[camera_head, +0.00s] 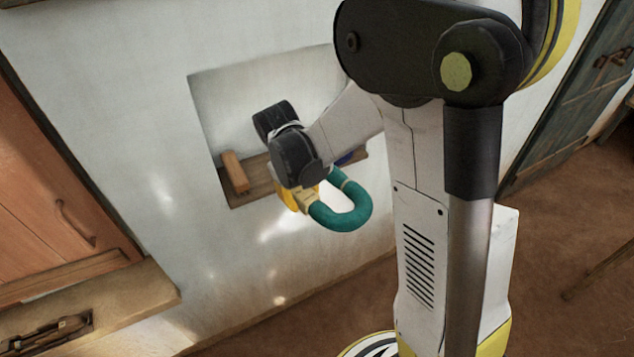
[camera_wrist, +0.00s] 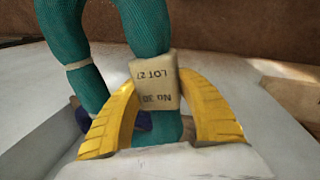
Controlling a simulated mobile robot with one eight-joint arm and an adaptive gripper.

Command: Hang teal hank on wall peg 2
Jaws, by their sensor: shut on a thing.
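The teal hank (camera_head: 343,215) is a thick U-shaped loop with pale bands, and its closed bend hangs down and to the right of my gripper (camera_head: 298,196) in the head view. In the wrist view my gripper (camera_wrist: 157,95) has its yellow fingers on both sides of one strand of the teal hank (camera_wrist: 146,28), at a beige paper label (camera_wrist: 155,82) with dark lettering. The gripper is shut on the hank there. The other strand runs free at the left. The hank is in the air in front of the white wall. I cannot make out wall peg 2 in either view.
A wall niche (camera_head: 215,98) with a wooden sill (camera_head: 254,196) and a wooden block (camera_head: 235,172) lies behind my gripper. A small blue thing (camera_head: 352,157) is partly hidden there. A wooden door (camera_head: 50,195) is at left, a dark door (camera_head: 572,85) at right. Open floor (camera_head: 560,240) lies right.

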